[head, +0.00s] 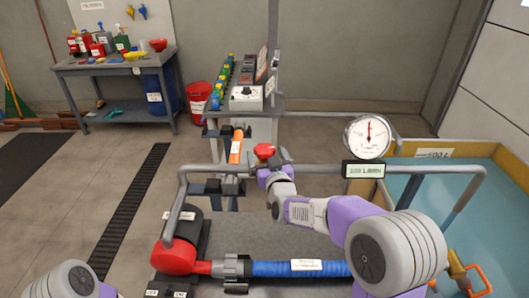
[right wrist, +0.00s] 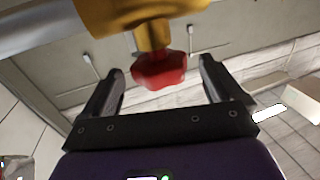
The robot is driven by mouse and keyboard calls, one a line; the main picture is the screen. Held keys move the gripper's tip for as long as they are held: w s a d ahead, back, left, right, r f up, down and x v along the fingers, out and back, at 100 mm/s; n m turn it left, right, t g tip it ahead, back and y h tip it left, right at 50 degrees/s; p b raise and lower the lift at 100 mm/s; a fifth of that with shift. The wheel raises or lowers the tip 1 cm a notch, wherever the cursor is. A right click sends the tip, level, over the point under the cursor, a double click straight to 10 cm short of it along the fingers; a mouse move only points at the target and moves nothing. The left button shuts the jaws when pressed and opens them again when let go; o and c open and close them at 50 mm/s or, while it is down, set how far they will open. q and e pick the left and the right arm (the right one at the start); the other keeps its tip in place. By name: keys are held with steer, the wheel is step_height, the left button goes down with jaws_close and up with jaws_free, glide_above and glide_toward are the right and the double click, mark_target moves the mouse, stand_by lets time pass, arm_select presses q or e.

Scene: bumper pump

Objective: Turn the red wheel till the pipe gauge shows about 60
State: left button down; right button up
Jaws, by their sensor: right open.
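The red wheel (head: 264,150) sits on the pipe behind the grey platform in the head view. In the right wrist view the wheel (right wrist: 160,69) hangs from a brass valve body (right wrist: 150,18), between my right gripper's two fingers. My right gripper (head: 274,161) is open, with a visible gap on each side of the wheel. The round white pipe gauge (head: 367,137) stands to the right; its red needle points about straight up, and its numbers are too small to read. My left gripper is outside the head view; only part of that arm shows at bottom left.
A grey pipe (head: 220,168) runs across behind the platform. A red pump (head: 180,256) with a blue hose (head: 285,268) is at the front. A water tank (head: 500,205) stands at right. A workbench (head: 115,66) and red bucket (head: 198,99) are farther back.

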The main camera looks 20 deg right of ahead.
steer(key=shift+w, duration=1.45)
steer(key=c, duration=1)
steer(key=shift+o, duration=0.2)
steer(key=shift+a+r+m+h+p, duration=0.1)
steer(key=shift+m+h+p, duration=0.9)
steer(key=shift+h, duration=0.5)
steer(key=m+h+p, duration=0.1)
steer(key=h, duration=0.1)
steer(key=m+g+h+p, duration=0.1)
steer(key=h+p, duration=0.1)
steer(key=shift+m+g+p, duration=0.3)
steer(key=shift+m, duration=0.1)
steer(key=shift+m+g+h+p, duration=1)
steer(key=shift+m+h+p, duration=0.3)
steer(key=shift+h, duration=0.4)
